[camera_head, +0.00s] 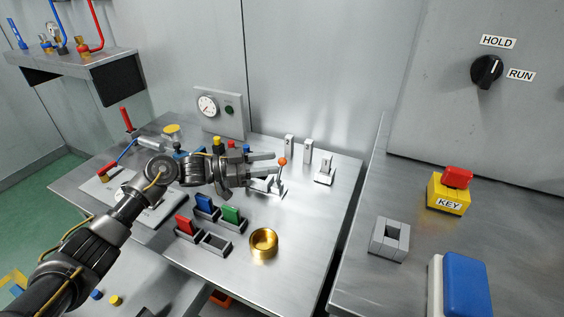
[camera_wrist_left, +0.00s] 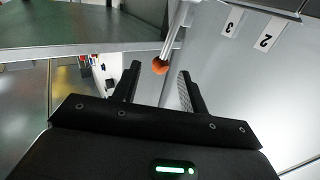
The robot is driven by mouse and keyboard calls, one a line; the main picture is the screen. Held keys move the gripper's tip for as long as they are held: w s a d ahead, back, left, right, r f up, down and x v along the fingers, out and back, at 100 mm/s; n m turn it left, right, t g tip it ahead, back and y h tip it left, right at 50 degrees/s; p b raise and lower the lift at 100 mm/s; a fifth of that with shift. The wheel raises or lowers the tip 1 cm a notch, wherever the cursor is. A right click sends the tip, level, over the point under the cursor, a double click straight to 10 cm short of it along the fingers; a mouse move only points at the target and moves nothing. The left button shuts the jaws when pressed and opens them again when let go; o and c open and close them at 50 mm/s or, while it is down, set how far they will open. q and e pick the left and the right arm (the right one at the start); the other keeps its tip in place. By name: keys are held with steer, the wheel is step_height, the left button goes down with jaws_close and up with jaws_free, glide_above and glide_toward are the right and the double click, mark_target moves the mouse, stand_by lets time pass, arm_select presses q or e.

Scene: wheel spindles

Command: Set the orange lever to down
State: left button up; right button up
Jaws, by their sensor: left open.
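The orange lever shows in the head view as an orange ball knob (camera_head: 282,161) on a thin metal rod, standing nearly upright from a small metal base on the steel bench. My left gripper (camera_head: 274,168) reaches in from the left, open and empty, with its fingertips close to the knob and partly in front of the lever's base. In the left wrist view the orange knob (camera_wrist_left: 160,67) appears between the tips of my open left gripper (camera_wrist_left: 159,73), with a gap on each side. I cannot tell whether anything touches. My right gripper is not in view.
Metal upright plates (camera_head: 290,147) and a small switch (camera_head: 325,172) stand right of the lever. A brass cup (camera_head: 263,243) and coloured blocks in holders (camera_head: 231,214) are nearer the front. A gauge box (camera_head: 219,112) stands behind. Bare bench lies right of the cup.

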mark_target(282, 162)
arm_select(q)
steer(key=shift+x, duration=2.2)
steer(key=shift+c, duration=0.3)
jaws_close()
